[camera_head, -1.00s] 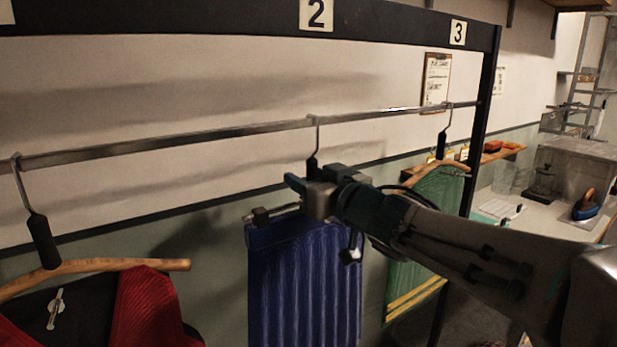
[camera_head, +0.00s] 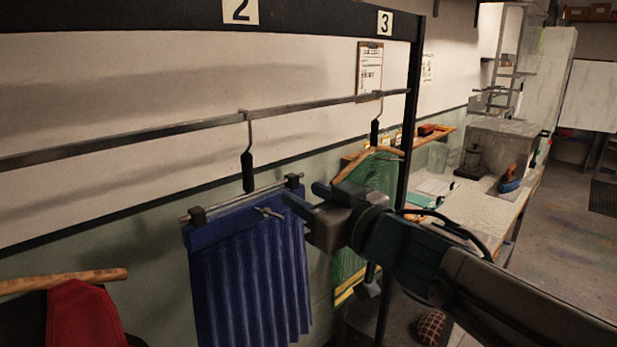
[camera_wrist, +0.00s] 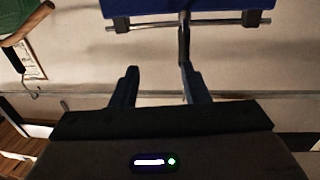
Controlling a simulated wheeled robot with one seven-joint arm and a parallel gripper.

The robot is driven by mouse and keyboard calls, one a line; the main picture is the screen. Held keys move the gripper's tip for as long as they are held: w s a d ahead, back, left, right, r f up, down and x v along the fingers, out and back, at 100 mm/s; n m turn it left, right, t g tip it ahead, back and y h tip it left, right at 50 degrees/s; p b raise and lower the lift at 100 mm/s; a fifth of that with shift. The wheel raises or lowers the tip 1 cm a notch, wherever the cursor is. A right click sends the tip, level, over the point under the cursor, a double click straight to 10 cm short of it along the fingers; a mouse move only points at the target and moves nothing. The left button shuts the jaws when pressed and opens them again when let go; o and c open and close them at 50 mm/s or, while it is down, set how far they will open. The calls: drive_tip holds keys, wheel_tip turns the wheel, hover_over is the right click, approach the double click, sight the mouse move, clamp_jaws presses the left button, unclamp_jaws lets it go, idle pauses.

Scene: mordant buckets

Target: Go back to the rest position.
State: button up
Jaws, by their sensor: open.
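My gripper (camera_head: 304,196) is open and empty, in front of the right end of the blue pleated cloth (camera_head: 250,275). The cloth hangs by clips from a metal hanger bar (camera_head: 245,200), under a hook with a black grip (camera_head: 247,172) on the rail below sign 2. The grip is to the left of my fingers, apart from them in the head view. In the wrist view, my two fingers (camera_wrist: 158,78) point towards the cloth (camera_wrist: 185,8) and its bar (camera_wrist: 225,21), with nothing seen held between them.
A metal rail (camera_head: 150,130) runs along the wall. A red garment (camera_head: 85,315) on a wooden hanger is at left; a green one (camera_head: 368,185) hangs under sign 3, partly behind my arm. A rack post (camera_head: 403,150) and workbench (camera_head: 480,210) stand right. Open floor (camera_head: 560,260) lies beyond.

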drive_tip(key=d+f+m+g+h, duration=0.1)
drive_tip(key=d+f+m+h, duration=0.7)
drive_tip(key=d+f+h, duration=0.7)
drive_tip(key=s+d+f+g+y, duration=0.2)
drive_tip(key=s+d+f+g, duration=0.1)
drive_tip(key=s+f+g, duration=0.6)
drive_tip(key=s+f, duration=0.1)
drive_tip(key=s, duration=0.3)
drive_tip(key=shift+s+d+m+y, duration=0.15)
drive_tip(key=shift+d+m+y, duration=0.15)
drive_tip(key=shift+y, duration=0.1)
